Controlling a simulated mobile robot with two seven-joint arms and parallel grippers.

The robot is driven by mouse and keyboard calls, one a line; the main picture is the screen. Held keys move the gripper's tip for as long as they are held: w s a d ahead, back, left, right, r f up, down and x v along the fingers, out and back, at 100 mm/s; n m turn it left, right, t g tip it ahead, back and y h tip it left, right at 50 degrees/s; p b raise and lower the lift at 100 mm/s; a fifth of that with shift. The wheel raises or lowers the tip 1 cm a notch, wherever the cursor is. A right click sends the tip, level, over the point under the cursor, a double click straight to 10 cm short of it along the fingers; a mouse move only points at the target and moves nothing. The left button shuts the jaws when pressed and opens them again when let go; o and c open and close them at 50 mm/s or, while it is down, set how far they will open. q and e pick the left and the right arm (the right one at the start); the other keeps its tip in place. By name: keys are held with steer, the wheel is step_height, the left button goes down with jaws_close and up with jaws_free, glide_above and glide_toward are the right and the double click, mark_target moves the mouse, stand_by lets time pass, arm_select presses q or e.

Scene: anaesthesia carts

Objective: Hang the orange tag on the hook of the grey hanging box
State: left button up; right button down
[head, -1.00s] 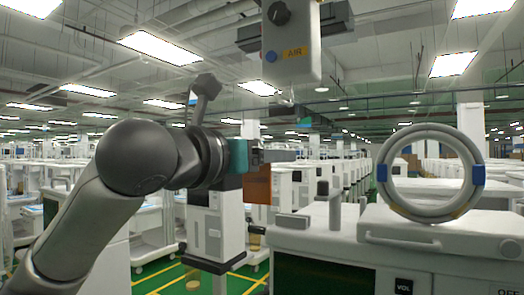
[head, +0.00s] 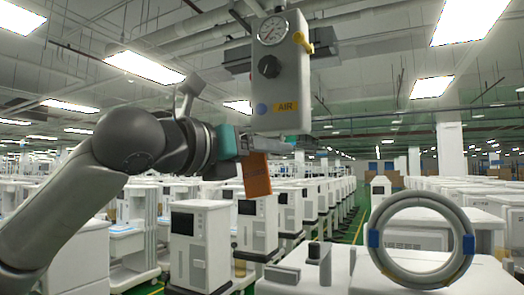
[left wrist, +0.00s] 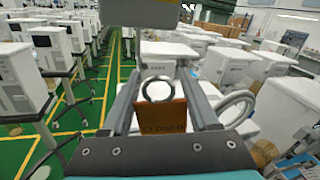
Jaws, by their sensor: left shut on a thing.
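The grey hanging box (head: 290,60) hangs at the upper middle of the head view, with a gauge, a black knob and a yellow AIR label. I cannot make out its hook clearly. My left gripper (head: 272,147) is just below the box in the picture, shut on the orange tag (head: 257,176), which hangs down under the fingers. In the left wrist view the tag (left wrist: 163,118) and its metal ring (left wrist: 157,90) sit between the two fingers (left wrist: 163,104). My right gripper is not in view.
A coiled grey hose with blue bands (head: 421,262) stands on a white cart (head: 335,275) at the lower right. Rows of white carts (head: 200,245) fill the floor behind. The air around the box and gripper looks free.

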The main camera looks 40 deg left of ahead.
mark_target(281, 159)
arm_select(q)
steer(key=shift+w+a+f+p, duration=0.1)
steer(key=shift+w+a+p, duration=0.25)
steer(key=shift+w+p, duration=0.55)
steer(key=shift+w+a+f+p, duration=0.1)
steer(key=shift+w+a+p, duration=0.3)
steer(key=shift+w, duration=0.8)
steer(key=shift+w+a+f+p, duration=0.1)
steer(key=shift+w+a+p, duration=0.15)
steer(key=shift+w+p, duration=0.65)
steer(key=shift+w+a+r+p, duration=0.2)
steer(key=shift+w+p, duration=0.2)
steer(key=shift+w, duration=0.05)
jaws_close()
steer(key=shift+w+a+f, duration=0.1)
steer(key=shift+w+f, duration=0.15)
steer(key=shift+w+a+f, duration=0.1)
steer(key=shift+w+f, duration=0.5)
steer(key=shift+w, duration=0.15)
steer(key=shift+w, duration=0.1)
